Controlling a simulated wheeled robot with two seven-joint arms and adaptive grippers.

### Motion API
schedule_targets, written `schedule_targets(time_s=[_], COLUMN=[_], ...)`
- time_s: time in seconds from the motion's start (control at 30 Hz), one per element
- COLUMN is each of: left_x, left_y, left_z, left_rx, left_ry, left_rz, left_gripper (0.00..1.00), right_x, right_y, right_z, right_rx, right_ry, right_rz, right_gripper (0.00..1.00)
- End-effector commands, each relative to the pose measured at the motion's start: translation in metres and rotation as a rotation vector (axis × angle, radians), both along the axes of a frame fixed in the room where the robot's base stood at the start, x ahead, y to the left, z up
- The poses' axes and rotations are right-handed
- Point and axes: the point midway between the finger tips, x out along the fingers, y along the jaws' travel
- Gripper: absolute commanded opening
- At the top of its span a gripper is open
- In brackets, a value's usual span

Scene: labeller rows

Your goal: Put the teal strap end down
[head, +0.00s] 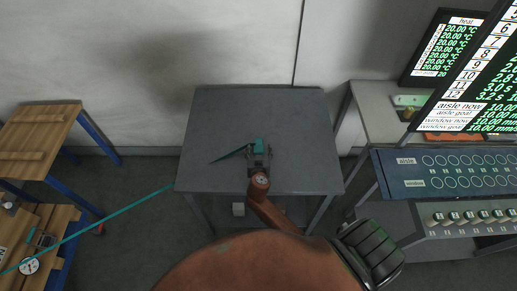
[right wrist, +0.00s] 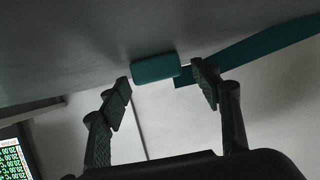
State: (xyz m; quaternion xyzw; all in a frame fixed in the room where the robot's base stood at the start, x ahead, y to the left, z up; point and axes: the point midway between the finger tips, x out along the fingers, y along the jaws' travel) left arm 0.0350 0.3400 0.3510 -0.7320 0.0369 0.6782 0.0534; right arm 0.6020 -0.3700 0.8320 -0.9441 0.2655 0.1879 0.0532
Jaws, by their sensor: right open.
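The teal strap end (head: 258,145) is a small teal block on the grey table (head: 225,110), a little right of the table's middle. In the right wrist view the strap end (right wrist: 155,67) appears against the grey table surface, just beyond and between my fingertips, with a gap on each side. The teal strap (right wrist: 260,45) runs off from near it to the right there. My right gripper (head: 261,157) is open and empty, low over the table at the strap end. It also shows in the right wrist view (right wrist: 165,92). My left gripper is not in view.
The strap's long run (head: 110,218) stretches from the table's left edge to the lower left. A wooden bench (head: 40,135) stands left. A blue panel (head: 440,172) and screens (head: 470,75) stand right. The back of the table is clear.

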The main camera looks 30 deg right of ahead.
Motion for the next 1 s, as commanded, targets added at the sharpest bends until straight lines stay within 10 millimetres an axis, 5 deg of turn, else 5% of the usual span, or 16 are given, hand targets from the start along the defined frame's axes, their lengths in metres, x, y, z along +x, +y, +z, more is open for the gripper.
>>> schedule_targets(time_s=[0.2, 0.6, 1.0], left_x=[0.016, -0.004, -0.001], left_y=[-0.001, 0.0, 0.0], left_z=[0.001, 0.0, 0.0], left_rx=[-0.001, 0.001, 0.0], left_ry=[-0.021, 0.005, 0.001], left_rz=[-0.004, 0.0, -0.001], left_gripper=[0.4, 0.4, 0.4], right_x=[0.001, 0.001, 0.001], right_y=[0.001, 0.001, 0.001], right_z=[-0.001, -0.001, 0.0], right_rx=[0.001, 0.0, 0.0], right_ry=[0.0, 0.0, 0.0], right_rz=[0.002, 0.002, 0.002], right_gripper=[0.58, 0.3, 0.08])
